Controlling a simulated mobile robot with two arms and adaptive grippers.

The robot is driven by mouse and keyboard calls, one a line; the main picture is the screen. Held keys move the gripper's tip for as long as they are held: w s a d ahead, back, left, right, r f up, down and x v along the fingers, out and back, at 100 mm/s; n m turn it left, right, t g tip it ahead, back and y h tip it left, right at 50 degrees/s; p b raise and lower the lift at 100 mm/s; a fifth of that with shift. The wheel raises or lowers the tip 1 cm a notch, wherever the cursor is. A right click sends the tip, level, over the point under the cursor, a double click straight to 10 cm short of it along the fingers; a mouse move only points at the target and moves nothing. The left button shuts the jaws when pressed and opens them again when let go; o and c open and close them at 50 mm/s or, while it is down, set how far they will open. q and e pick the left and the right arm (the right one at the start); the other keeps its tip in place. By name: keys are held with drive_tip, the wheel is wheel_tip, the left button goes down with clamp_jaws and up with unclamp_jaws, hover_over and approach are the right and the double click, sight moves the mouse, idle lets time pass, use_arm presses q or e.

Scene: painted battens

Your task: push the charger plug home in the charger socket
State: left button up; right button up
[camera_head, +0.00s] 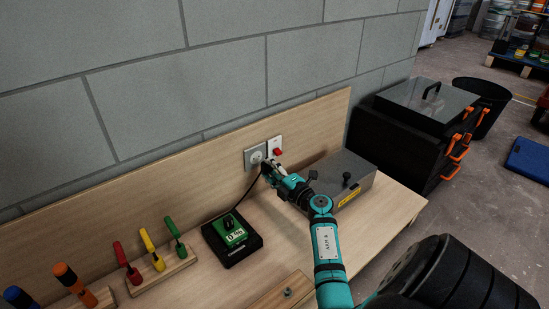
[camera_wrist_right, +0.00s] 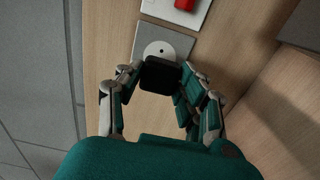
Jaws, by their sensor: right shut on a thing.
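The charger plug (camera_wrist_right: 160,76) is a black block between the fingers of my right gripper (camera_wrist_right: 162,84), which is shut on it. In the head view my right gripper (camera_head: 268,168) is at the charger socket (camera_head: 255,154), a round white face on a grey plate. In the right wrist view the socket (camera_wrist_right: 168,48) shows past the plug, with a dark hole in view. The plug covers the socket's near part there. I cannot tell whether the plug touches the socket or how deep it sits. My left gripper is not in view.
A white plate with a red switch (camera_head: 277,151) is right of the socket. The black charger (camera_head: 231,239) with a green label stands on the bench, its cable rising toward the plug. A grey metal box (camera_head: 350,170) is close right of my arm. Coloured-handled tools (camera_head: 150,250) stand left.

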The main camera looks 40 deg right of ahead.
sight(270, 168)
drive_tip(key=shift+w+d+b, duration=0.1)
drive_tip(key=shift+w+b, duration=0.3)
drive_tip(key=shift+w, duration=0.5)
drive_tip(key=shift+w+b, duration=0.4)
drive_tip(key=shift+w, duration=0.5)
drive_tip(key=shift+d+r+p, duration=0.1)
drive_tip(key=shift+d+p, duration=0.05)
drive_tip(key=shift+p, duration=0.65)
idle(0.6)
drive_tip(key=shift+w, duration=0.45)
idle(0.4)
drive_tip(key=o, duration=1.2)
drive_tip(key=shift+c, duration=0.2)
drive_tip(key=shift+s+a, duration=0.2)
drive_tip(key=shift+s, duration=1.65)
drive_tip(key=shift+s+a, duration=0.2)
drive_tip(key=shift+s, duration=1.65)
